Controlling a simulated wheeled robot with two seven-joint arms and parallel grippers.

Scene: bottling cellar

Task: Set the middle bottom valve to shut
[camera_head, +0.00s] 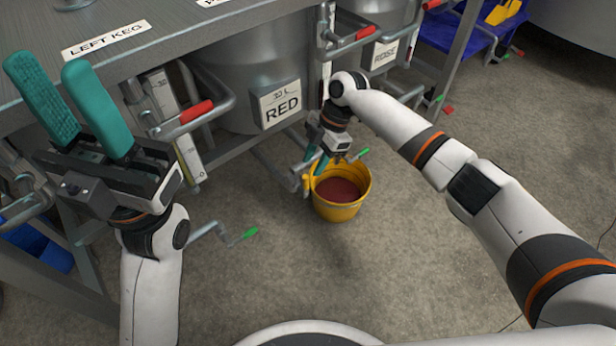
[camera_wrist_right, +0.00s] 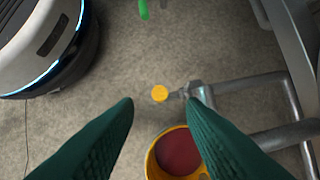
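The middle tank, labelled RED (camera_head: 281,105), stands above a yellow bucket (camera_head: 357,200) of dark red liquid. A green lever grip (camera_head: 362,153), apparently of its bottom valve, sticks out to the right just above the bucket. Its link to the valve is partly hidden by my right gripper (camera_head: 313,165). That gripper points down beside the valve pipe. In the right wrist view its teal fingers are apart and hold nothing; a round yellow knob (camera_wrist_right: 160,93) on the pipe end shows beyond the gap. My left gripper (camera_head: 55,75) is open and empty, raised at the left.
Another bottom valve with a green grip (camera_head: 250,232) juts out at the left. Red-handled valves (camera_head: 197,111) sit higher on the frame. The bucket also shows in the right wrist view (camera_wrist_right: 153,160). The floor (camera_head: 430,250) right of the bucket is clear.

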